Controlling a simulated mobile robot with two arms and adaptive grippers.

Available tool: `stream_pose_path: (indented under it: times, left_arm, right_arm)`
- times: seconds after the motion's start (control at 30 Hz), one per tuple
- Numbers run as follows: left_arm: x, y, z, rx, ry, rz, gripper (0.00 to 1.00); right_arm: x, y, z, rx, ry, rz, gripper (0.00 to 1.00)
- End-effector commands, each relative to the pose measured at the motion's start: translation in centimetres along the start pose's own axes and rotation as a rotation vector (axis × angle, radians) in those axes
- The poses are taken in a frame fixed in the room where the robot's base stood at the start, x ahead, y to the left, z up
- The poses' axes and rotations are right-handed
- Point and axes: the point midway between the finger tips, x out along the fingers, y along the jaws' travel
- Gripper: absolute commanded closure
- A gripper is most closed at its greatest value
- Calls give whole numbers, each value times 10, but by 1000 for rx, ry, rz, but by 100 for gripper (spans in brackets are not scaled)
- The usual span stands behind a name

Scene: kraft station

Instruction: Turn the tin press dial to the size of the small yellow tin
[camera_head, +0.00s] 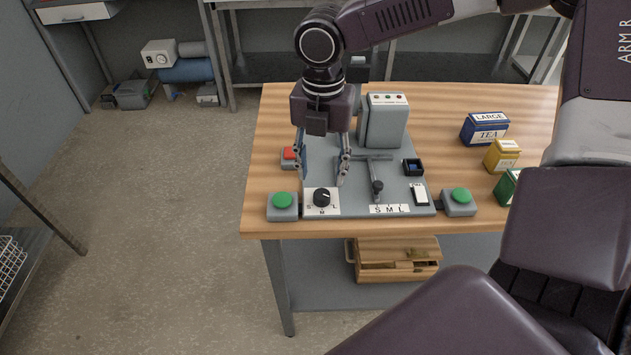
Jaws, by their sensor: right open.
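The tin press (384,128) stands on a grey base on the wooden table. Its black dial (322,198) sits on a white plate marked S, M and L at the base's front left; its exact pointing is too small to tell. The small yellow tin (503,155) stands at the right of the table, between a blue tin labelled LARGE TEA (485,129) and a partly hidden green tin (508,186). My right gripper (321,178) points down, open and empty, just above and behind the dial, apart from it. My left gripper is not in view.
Green buttons sit at the base's front left (283,203) and front right (461,198). A lever (376,175) stands right of the gripper, near an S M L strip (389,209). My arm covers the table's right side.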

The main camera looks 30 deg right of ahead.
Motion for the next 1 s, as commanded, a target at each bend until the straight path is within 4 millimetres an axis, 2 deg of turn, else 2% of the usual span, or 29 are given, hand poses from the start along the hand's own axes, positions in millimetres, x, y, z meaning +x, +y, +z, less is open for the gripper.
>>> stream_pose_path:
  times: [0.1,0.2,0.27,0.43,0.6,0.73,1.0]
  left_arm:
    - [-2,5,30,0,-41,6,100]
    - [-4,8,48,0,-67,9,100]
    - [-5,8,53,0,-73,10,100]
    - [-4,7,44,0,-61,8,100]
    - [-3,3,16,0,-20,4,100]
    - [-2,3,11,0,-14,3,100]
    - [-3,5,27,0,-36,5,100]
  right_arm:
    - [22,-1,-1,-1,3,-6,56]
    - [38,-1,-1,0,3,-5,56]
    - [45,-1,-1,0,2,-4,56]
    - [60,-1,0,0,1,-2,56]
    - [62,0,0,1,1,0,56]
    - [62,0,0,1,0,0,56]
    - [62,0,0,1,0,0,86]
